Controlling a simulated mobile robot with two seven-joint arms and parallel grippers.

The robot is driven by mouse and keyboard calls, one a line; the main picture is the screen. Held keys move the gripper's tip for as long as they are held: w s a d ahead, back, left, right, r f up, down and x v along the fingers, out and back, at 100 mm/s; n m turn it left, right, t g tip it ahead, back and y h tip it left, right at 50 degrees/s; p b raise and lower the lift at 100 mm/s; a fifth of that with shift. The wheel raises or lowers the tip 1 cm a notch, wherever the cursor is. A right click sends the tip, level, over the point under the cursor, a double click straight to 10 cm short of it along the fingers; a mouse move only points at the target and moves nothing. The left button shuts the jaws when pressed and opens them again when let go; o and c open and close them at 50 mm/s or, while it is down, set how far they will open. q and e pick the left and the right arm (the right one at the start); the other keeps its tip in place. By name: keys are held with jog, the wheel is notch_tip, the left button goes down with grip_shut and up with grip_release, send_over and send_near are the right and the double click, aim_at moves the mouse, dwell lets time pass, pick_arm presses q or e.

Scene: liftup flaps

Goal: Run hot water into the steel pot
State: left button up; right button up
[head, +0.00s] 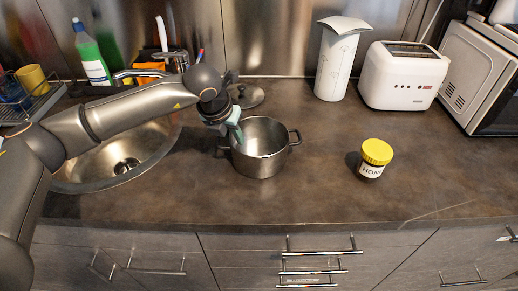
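The steel pot (262,162) stands upright on the dark counter, to the right of the sink, with no lid on it. My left gripper (234,134) is at the pot's left rim, close to its left handle. Its fingers are small and partly covered by the wrist, so I cannot tell whether they hold the pot. The round sink (108,166) is partly hidden behind my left arm. The faucet (150,72) stands behind the sink, partly covered by the arm; no running water shows. My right gripper is not in view.
A lid (246,95) lies behind the pot. A honey jar (374,160) with a yellow cap, a white container (336,65), a toaster (402,77) and a microwave (480,75) stand to the right. A green bottle (92,55) stands behind the sink. The front right counter is clear.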

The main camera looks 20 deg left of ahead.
pick_arm(q)
grip_shut()
jog(key=shift+r, duration=0.1)
dwell(1.1)
